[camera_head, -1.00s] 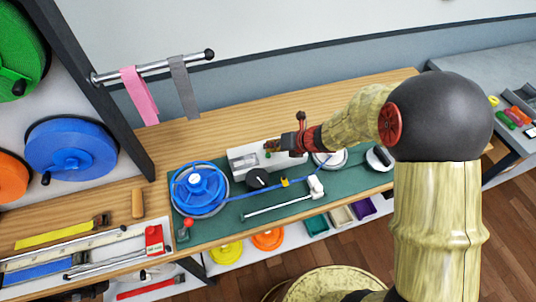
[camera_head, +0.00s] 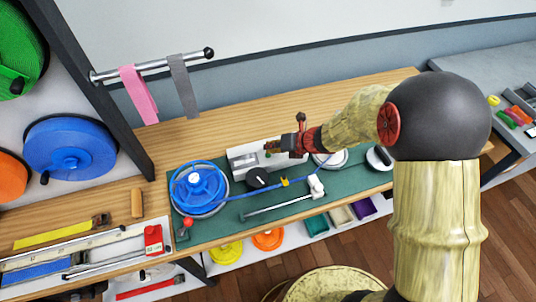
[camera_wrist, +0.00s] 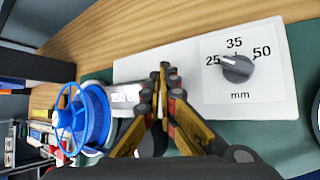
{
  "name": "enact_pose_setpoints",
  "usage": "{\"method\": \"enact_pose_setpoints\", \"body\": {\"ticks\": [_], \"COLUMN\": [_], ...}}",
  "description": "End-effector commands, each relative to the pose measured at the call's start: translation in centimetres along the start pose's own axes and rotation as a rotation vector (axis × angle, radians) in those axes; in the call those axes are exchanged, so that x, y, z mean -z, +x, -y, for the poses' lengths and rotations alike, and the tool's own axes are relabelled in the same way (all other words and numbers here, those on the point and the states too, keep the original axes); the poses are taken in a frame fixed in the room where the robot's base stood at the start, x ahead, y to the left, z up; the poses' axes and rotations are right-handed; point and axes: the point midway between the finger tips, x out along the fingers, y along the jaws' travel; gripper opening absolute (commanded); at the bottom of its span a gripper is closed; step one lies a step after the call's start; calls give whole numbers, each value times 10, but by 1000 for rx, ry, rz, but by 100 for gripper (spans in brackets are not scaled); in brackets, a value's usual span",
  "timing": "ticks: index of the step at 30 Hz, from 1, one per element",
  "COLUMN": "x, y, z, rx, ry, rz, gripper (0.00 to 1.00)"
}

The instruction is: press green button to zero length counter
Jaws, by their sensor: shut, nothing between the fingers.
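My gripper (camera_head: 267,146) is shut and empty over the white counter panel (camera_head: 279,161) on the bench. A small green spot that looks like the green button (camera_head: 267,154) shows just below my fingertips in the head view. I cannot tell whether the tips touch it. In the wrist view my closed fingertips (camera_wrist: 163,68) point at the white panel (camera_wrist: 211,92), and the green button is not visible, likely behind the fingers. A grey metal box (camera_wrist: 122,97) lies left of the fingers, and a grey dial (camera_wrist: 238,68) marked 25, 35, 50 mm lies to their right.
A blue spool (camera_head: 201,187) stands left of the panel on the green mat (camera_head: 330,184). A black knob (camera_head: 257,178), a blue strap (camera_head: 257,190) and a white-ended rod (camera_head: 280,208) lie in front. Bare wooden bench (camera_head: 220,135) is free behind.

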Motion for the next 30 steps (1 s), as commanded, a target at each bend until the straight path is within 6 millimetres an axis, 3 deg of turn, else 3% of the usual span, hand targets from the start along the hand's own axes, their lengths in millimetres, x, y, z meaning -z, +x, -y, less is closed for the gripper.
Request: {"method": "enact_pose_setpoints", "body": {"ticks": [30], "x": [4], "y": [5], "z": [4], "rx": [0], "ry": [0], "rz": [0], "gripper": [0]}}
